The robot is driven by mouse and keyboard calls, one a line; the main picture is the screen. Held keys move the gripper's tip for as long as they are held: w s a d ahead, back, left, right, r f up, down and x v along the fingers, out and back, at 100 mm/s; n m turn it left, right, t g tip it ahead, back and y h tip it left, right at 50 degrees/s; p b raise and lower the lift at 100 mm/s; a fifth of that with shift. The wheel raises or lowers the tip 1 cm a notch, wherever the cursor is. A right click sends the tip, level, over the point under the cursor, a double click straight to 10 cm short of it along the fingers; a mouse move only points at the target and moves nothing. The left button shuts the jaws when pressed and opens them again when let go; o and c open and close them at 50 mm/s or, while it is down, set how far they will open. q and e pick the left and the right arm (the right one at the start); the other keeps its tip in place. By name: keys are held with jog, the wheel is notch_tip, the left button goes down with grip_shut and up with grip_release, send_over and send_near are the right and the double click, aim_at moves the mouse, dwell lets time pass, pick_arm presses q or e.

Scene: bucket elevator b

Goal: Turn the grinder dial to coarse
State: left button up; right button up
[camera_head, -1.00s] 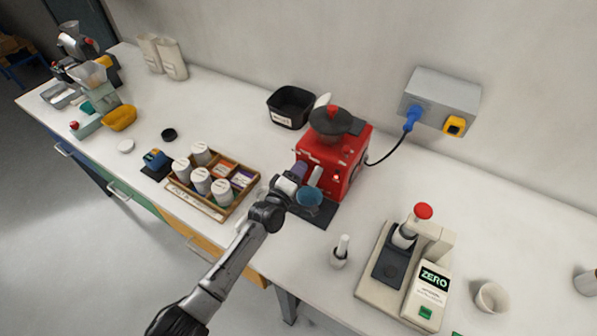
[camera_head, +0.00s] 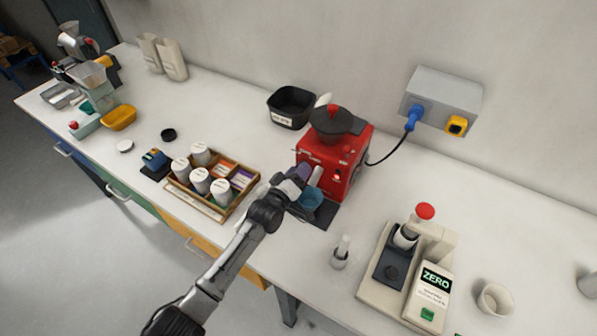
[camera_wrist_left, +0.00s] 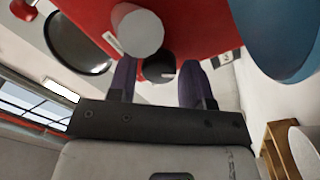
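The red grinder (camera_head: 333,160) with a dark hopper on top stands near the wall. My left gripper (camera_head: 303,174) is at its front left side. In the left wrist view, the gripper's two purple fingers (camera_wrist_left: 158,84) are apart and point at the red body (camera_wrist_left: 200,20). A small black round knob with a pale mark (camera_wrist_left: 158,68), apparently the dial, shows between the fingertips. Whether the fingers touch it I cannot tell. The dial is hidden in the head view. My right gripper is not in view.
A grey cylinder (camera_wrist_left: 140,33) sticks out of the grinder close to the fingers. A blue cup (camera_head: 312,199) is below the gripper. A wooden rack of white jars (camera_head: 214,184) stands to the left, a black bin (camera_head: 291,106) behind, a ZERO-display device (camera_head: 405,270) to the right.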

pick_arm(q)
jog(key=shift+o, duration=1.2)
jog(key=p+v, duration=0.2)
jog(key=v, duration=1.1)
jog(key=shift+s+a, duration=0.15)
jog(key=shift+s, duration=0.25)
jog(key=shift+a+f, duration=0.1)
